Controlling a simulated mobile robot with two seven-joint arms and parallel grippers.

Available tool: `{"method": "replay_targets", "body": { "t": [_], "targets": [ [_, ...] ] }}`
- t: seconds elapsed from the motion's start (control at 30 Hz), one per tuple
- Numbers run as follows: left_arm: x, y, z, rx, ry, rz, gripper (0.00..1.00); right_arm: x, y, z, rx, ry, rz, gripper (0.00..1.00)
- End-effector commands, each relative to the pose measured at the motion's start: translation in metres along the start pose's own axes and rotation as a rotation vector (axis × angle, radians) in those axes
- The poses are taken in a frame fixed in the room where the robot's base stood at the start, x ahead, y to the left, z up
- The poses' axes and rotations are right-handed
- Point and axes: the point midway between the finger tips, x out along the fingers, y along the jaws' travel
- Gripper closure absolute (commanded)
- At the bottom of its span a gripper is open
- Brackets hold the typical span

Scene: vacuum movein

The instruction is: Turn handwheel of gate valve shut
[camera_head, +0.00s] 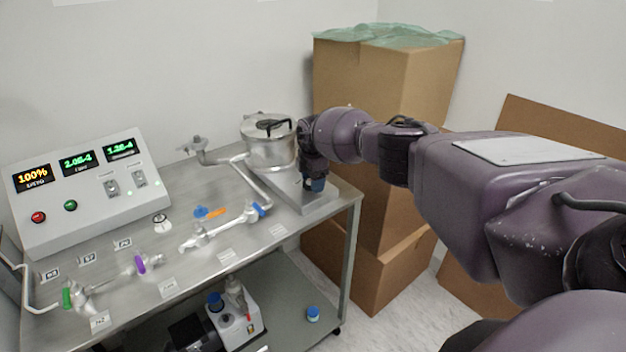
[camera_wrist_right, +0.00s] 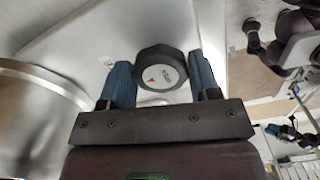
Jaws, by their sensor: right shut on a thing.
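A dark, faceted handwheel (camera_wrist_right: 160,68) with a pale round face, small lettering and a red arrow sits between the two blue fingertips in the right wrist view. My right gripper (camera_wrist_right: 159,62) is shut on it, one finger at each side. In the head view my right gripper (camera_head: 316,184) points down at the right end of the metal bench, beside the steel pot. The handwheel is hidden behind the gripper there. My left gripper is not in view.
A lidded steel pot (camera_head: 270,150) stands just left of the gripper. Glass tubing with coloured taps (camera_head: 205,232) lies across the metal bench (camera_head: 270,265). A control panel (camera_head: 85,190) stands at the left. Stacked cardboard boxes (camera_head: 360,85) stand behind my right arm.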

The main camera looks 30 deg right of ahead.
Motion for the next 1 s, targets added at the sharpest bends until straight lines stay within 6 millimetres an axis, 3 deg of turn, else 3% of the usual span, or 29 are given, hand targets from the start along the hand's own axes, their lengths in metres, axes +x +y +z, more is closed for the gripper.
{"method": "replay_targets", "body": {
  "t": [0.17, 0.2, 0.33, 0.67, 1.0],
  "targets": [
    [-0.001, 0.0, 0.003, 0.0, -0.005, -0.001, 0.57, 0.001, -0.001, 0.0, 0.001, 0.001, -0.003, 0.67],
    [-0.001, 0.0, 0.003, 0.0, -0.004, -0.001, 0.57, 0.001, -0.001, 0.0, 0.001, 0.001, -0.003, 0.37],
    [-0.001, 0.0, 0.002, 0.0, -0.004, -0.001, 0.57, 0.001, -0.001, 0.0, 0.0, 0.001, -0.002, 0.18],
    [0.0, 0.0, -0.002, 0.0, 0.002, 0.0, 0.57, -0.003, 0.0, 0.0, -0.001, 0.001, 0.0, 0.18],
    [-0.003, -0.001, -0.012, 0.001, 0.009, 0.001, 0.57, -0.055, 0.0, 0.0, -0.002, 0.001, 0.002, 0.18]
  ]
}}
